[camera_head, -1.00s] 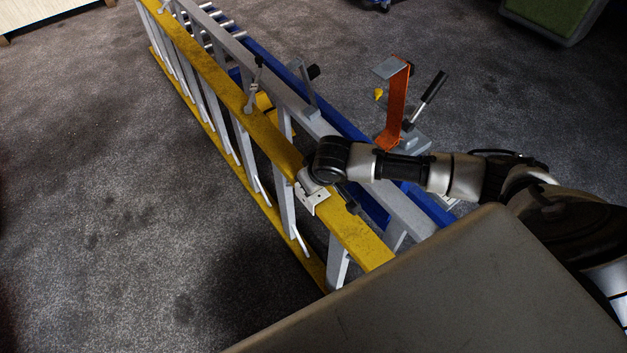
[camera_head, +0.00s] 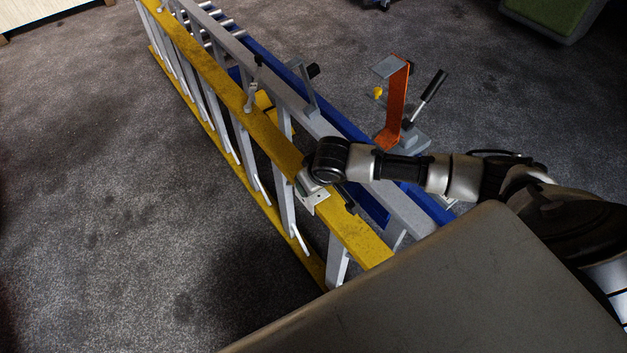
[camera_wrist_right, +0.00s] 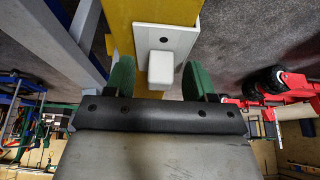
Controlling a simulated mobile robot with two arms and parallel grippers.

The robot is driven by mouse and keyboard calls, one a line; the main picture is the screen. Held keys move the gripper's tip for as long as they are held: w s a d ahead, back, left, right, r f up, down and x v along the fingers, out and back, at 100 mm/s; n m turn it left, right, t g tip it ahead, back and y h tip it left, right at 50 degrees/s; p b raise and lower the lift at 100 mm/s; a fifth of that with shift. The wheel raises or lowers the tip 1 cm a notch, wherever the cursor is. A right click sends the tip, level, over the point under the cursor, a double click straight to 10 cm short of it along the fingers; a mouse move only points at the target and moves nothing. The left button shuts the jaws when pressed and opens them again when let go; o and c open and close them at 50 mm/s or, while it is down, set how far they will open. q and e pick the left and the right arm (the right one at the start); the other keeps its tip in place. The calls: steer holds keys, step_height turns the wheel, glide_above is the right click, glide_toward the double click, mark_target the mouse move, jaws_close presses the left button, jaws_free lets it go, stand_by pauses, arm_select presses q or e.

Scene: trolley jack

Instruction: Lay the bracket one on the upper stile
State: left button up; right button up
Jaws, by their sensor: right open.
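The bracket (camera_head: 317,205), a light grey plate with a hole, rests on the yellow upper stile (camera_head: 357,236) of the ladder lying on its side. In the right wrist view the bracket (camera_wrist_right: 183,40) lies against the yellow stile (camera_wrist_right: 150,10), with a pale block (camera_wrist_right: 161,68) standing out from it. My right gripper (camera_wrist_right: 160,72) is open, its green fingers on either side of the block with gaps. In the head view my right wrist hides part of the bracket and most of the gripper. My left gripper is not in view.
A grey rail (camera_head: 400,203) and a blue rail (camera_head: 352,125) run alongside the yellow stile. An orange upright (camera_head: 396,105) stands behind my right arm. A grey-brown surface (camera_head: 450,290) fills the lower right.

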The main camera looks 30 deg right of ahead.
steer(key=shift+r, duration=0.2)
steer(key=shift+s+r, duration=0.15)
steer(key=shift+r, duration=0.2)
arm_select(q)
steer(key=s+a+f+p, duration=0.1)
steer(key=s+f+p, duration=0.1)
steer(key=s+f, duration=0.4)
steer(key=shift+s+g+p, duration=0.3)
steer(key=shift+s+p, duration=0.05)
steer(key=shift+p, duration=0.05)
arm_select(e)
steer(key=v, duration=0.9)
steer(key=shift+r, duration=0.3)
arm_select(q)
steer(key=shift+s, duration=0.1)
arm_select(e)
steer(key=shift+s, duration=0.2)
